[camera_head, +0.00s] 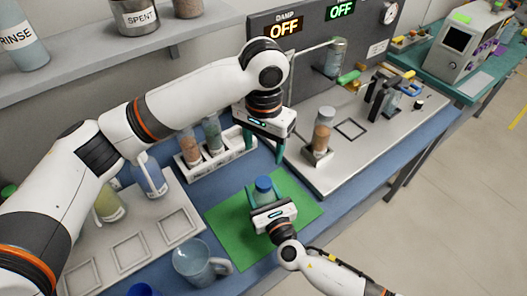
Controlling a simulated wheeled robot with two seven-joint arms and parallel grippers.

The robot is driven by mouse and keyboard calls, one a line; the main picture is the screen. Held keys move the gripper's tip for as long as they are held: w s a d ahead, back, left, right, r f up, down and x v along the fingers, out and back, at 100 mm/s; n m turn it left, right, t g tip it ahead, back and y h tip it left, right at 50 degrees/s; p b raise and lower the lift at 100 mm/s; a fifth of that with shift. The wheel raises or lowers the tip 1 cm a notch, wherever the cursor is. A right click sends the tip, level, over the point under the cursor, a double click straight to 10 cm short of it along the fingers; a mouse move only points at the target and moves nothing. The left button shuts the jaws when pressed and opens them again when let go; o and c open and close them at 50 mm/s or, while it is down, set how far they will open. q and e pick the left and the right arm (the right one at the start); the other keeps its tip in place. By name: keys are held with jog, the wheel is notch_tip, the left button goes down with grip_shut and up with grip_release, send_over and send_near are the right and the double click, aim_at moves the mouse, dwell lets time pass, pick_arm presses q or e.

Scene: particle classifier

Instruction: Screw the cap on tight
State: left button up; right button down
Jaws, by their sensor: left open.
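A small bottle (265,197) with a blue cap (263,184) stands upright on the green mat (223,222). The cap sits on the bottle's top; I cannot tell how tight it is. My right gripper (264,194) comes from the front, with its fingers shut around the bottle's body, and hides its lower part. My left gripper (264,152) is open and empty, fingers pointing down, higher than the cap and behind it in the picture, apart from it.
A white rack (190,173) with tubes stands behind the mat. A glass mug (193,262) stands at its front left, near a grey tray (130,250) with square outlines. To the right is a grey station (335,172) with a jar (323,130).

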jog(key=shift+c, duration=2.2)
grip_release()
jog(key=b+v, duration=0.2)
jog(key=v, duration=1)
